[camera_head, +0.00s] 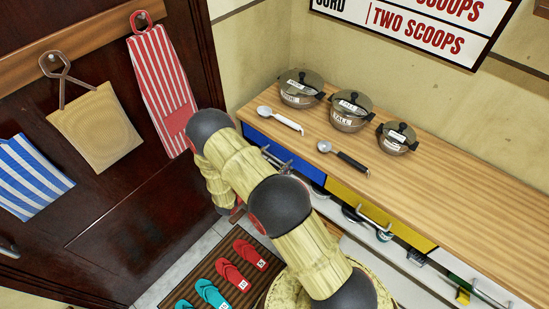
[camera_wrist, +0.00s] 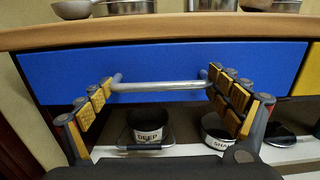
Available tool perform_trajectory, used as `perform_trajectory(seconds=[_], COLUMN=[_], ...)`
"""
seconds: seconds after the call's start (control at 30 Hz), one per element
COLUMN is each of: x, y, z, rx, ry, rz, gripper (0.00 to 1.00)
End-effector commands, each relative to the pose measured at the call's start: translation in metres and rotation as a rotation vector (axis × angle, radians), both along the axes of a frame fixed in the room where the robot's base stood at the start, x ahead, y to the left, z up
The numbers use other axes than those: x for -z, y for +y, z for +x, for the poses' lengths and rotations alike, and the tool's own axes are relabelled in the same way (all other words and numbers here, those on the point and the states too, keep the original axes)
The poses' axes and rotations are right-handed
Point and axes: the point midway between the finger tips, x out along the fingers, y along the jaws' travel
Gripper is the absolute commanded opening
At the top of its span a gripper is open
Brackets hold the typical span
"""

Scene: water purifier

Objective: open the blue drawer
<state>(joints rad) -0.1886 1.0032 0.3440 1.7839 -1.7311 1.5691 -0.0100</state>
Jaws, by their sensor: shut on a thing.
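The blue drawer (camera_wrist: 190,62) fills the middle of the wrist view, its front close under the wooden counter edge; I see no clear gap there. It also shows in the head view (camera_head: 258,138), partly behind my arm. Its silver bar handle (camera_wrist: 165,87) runs sideways between the fingers of my gripper (camera_wrist: 162,92). One yellow-padded finger is at each end of the bar, and the gripper is shut on the handle lengthwise. In the head view my arm hides most of the gripper.
A wooden counter (camera_head: 440,190) above the drawers holds several lidded pots and two scoops. A yellow drawer (camera_head: 375,205) is to the right. Slippers lie on a mat (camera_head: 205,264) by the dark door.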

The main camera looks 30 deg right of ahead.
Motion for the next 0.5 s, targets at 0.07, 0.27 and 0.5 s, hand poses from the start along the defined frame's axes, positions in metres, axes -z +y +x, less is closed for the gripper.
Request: perform_trajectory(seconds=[0.07,0.27,0.5], x=[0.0001,0.0001,-0.0003], y=[-0.0005,-0.0007,0.007], z=[-0.0006,-0.0007,-0.003], rx=[0.002,0.002,0.0], ry=[0.001,0.001,0.002], rz=[0.0,0.0,-0.001], gripper=[0.56,0.45,0.45])
